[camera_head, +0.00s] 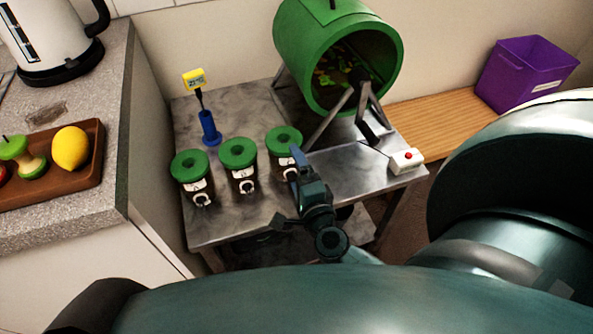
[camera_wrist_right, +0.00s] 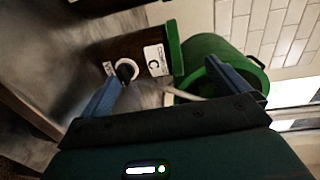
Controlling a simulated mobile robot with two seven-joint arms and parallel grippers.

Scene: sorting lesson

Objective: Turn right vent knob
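Three dark jars with green lids stand in a row on a metal table, each with a label and a small knob low on its front. The right jar (camera_head: 284,137) is partly hidden by my right gripper (camera_head: 288,188), and its knob does not show in the head view. In the right wrist view, a jar (camera_wrist_right: 125,47) labelled C has a white ring-like vent knob (camera_wrist_right: 126,70) with a dark centre. My right gripper (camera_wrist_right: 163,73) is open there, its blue fingers spread apart, the left fingertip close to the knob. Contact is unclear. My left gripper is not in view.
The middle jar (camera_head: 239,157) and left jar (camera_head: 191,168) stand to the left. A green drum (camera_head: 310,45) on a metal stand is behind. A blue-and-yellow device (camera_head: 209,128), a red-button box (camera_head: 406,161) and a purple bin (camera_head: 520,72) are also around.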

